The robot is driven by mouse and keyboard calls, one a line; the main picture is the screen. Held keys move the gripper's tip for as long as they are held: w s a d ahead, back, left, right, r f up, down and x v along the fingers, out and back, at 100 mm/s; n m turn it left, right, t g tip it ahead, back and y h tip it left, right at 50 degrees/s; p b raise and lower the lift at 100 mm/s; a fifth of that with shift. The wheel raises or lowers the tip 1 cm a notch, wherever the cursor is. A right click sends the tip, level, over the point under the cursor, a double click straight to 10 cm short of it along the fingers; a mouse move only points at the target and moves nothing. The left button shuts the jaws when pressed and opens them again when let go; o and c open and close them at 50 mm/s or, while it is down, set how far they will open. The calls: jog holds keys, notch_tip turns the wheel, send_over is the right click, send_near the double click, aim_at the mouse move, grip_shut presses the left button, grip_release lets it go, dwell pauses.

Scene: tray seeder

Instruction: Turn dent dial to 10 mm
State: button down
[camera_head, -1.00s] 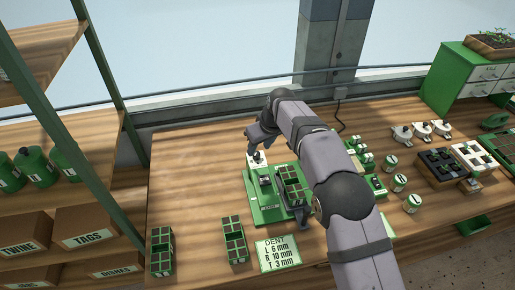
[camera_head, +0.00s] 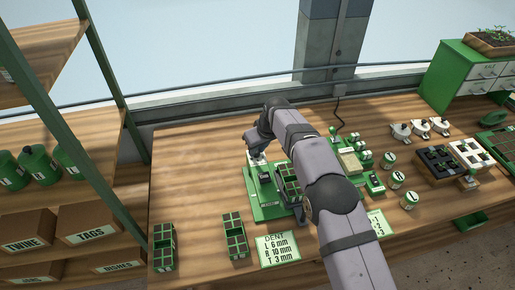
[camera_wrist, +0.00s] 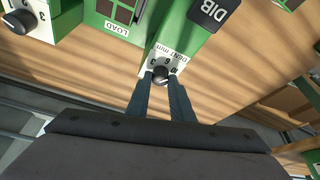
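The dent dial (camera_wrist: 161,76) is a dark round knob on a white plate marked "DENT mm" with 3, 6 and 10, on the seeder's green body (camera_wrist: 192,38) in the wrist view. My gripper (camera_wrist: 161,80) has its two dark fingers on either side of the knob, tips at its edges. Whether they press on it is unclear. The knob's pointer is too small to read. In the head view my gripper (camera_head: 257,152) is over the white dial end of the green seeder (camera_head: 266,208). A card (camera_head: 277,249) reads DENT, L 6 mm, R 10 mm, T 3 mm.
Another numbered dial (camera_wrist: 19,20) and a "LOAD" label (camera_wrist: 117,29) are nearby in the wrist view. Two green cell trays, one at the far left (camera_head: 163,247) and one beside the card (camera_head: 235,236), stand in front. Small jars (camera_head: 398,180) stand right of my arm.

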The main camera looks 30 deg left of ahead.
jog(key=shift+s+a+m+t+b, duration=0.15)
jog(key=shift+m+t+b, duration=0.15)
jog(key=shift+m, duration=0.7)
jog(key=shift+m+t+h, duration=0.5)
jog(key=shift+m, duration=0.8)
jog(key=c, duration=1.6)
grip_release()
jog(key=shift+o, duration=0.2)
jog(key=shift+r, duration=0.1)
jog(key=b+v, duration=0.3)
jog(key=v, duration=0.4)
